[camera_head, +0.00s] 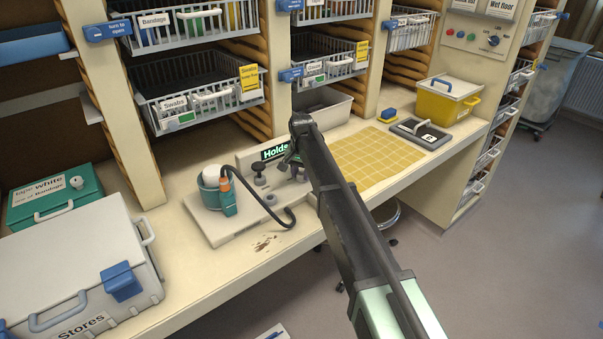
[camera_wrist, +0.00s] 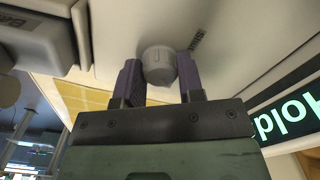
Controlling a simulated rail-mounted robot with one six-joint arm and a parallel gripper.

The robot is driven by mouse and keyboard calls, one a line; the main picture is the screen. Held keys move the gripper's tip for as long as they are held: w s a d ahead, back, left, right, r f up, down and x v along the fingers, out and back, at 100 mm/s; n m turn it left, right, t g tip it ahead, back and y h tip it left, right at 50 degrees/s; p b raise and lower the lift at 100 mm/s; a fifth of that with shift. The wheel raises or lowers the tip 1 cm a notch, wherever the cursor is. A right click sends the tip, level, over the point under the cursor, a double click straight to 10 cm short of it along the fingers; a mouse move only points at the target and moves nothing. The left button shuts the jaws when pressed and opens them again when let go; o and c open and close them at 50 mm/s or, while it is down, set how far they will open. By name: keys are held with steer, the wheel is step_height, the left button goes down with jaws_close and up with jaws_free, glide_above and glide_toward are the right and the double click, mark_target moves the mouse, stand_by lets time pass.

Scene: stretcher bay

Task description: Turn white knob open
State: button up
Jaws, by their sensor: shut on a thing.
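In the wrist view, a pale grey-white round knob (camera_wrist: 159,64) sticks out from a light panel surface (camera_wrist: 135,25). My gripper (camera_wrist: 157,76) has one dark finger on each side of the knob and is shut on it. A short dark marking (camera_wrist: 197,39) is on the panel beside the knob. In the head view my arm reaches to the holder station (camera_head: 225,228) with its green-lit "Holde…" sign (camera_head: 272,152). The arm covers the sign's end, and I cannot make out the knob there.
A teal cup (camera_head: 209,192) with a hose stands on the station's left. A yellow grid mat (camera_head: 375,158), a black-and-grey pad (camera_head: 421,134) and a yellow bin (camera_head: 446,101) lie to the right. The Stores case (camera_head: 75,275) fills the near left. Wire baskets (camera_head: 205,104) hang above.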

mark_target(301, 173)
steer(key=shift+m, duration=0.3)
steer(key=o, duration=0.9)
step_height(301, 173, up, 11)
steer(key=p, duration=1.1)
steer(key=shift+f, duration=0.15)
